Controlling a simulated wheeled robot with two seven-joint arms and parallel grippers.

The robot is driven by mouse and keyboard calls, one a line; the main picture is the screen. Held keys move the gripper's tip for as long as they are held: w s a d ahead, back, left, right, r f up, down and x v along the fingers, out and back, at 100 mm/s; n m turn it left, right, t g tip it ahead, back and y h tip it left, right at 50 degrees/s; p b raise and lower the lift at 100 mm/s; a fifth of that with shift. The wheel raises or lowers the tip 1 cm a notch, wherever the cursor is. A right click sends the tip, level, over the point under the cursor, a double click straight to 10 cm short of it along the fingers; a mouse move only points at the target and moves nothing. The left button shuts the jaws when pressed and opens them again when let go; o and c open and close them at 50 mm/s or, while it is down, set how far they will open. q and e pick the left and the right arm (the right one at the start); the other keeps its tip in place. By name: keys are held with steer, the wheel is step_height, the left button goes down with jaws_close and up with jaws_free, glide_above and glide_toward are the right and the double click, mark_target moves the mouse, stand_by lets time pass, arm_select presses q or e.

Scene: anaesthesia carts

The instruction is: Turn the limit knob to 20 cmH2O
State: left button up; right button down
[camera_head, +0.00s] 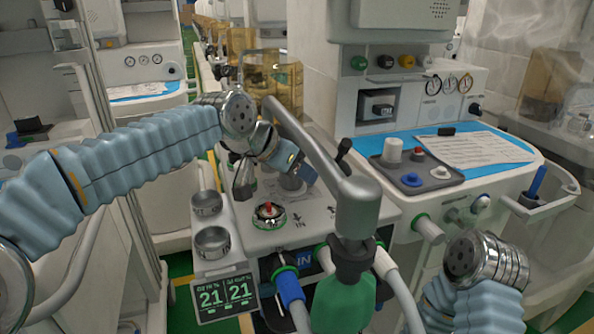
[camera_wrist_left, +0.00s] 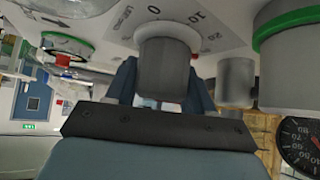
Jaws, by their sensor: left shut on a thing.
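The limit knob (camera_wrist_left: 165,68) is a dark grey cylinder on a pale collar, under a light panel printed with 0, 10 and 20 in the left wrist view. My left gripper (camera_wrist_left: 162,92) has its blue fingers on either side of the knob, shut on it. No pointer mark is clear, so I cannot tell the setting. My right wrist shows at lower right, but its gripper is not visible.
A grey metal arm (camera_head: 310,145) slants close by the left gripper. A clear dome with a red part (camera_head: 268,212) sits in front of it. Two metal cups (camera_head: 212,241) are to the left. A green bag (camera_head: 343,300) hangs in front.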

arm_select(q)
steer(key=shift+w+a+n+t+y, duration=0.1)
steer(key=shift+n+t+y, duration=0.7)
steer(key=shift+n, duration=0.6)
steer(key=o, duration=1)
